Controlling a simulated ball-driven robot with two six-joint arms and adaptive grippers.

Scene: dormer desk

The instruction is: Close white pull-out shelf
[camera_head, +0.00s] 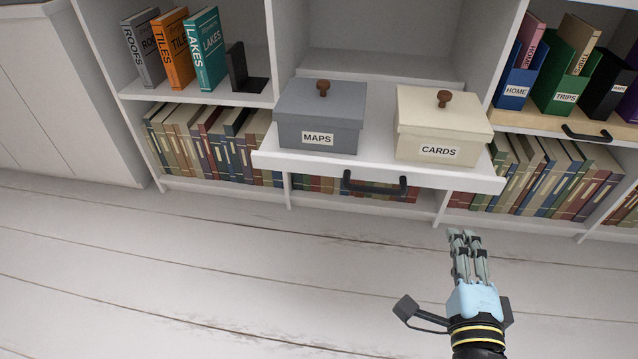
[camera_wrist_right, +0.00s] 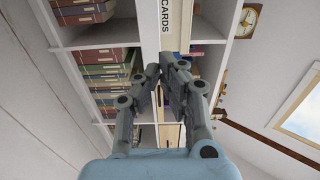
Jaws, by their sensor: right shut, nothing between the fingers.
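The white pull-out shelf (camera_head: 380,172) sticks out from the middle bay of the white bookcase in the head view. A black handle (camera_head: 375,188) is on its front edge. A grey box labelled MAPS (camera_head: 320,118) and a cream box labelled CARDS (camera_head: 440,125) stand on it. My right gripper (camera_head: 464,234) is shut and empty, in front of and below the shelf's right part, apart from it in the picture. In the right wrist view my fingers (camera_wrist_right: 161,75) point toward the bookcase, with the CARDS box (camera_wrist_right: 170,25) beyond them. My left gripper is not in view.
A second, wooden shelf (camera_head: 530,121) at the right carries file holders and has a black handle. Upright books and a black bookend (camera_head: 243,70) stand at the upper left. Rows of books fill the lower bays. The white plank floor (camera_head: 200,260) in front is clear.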

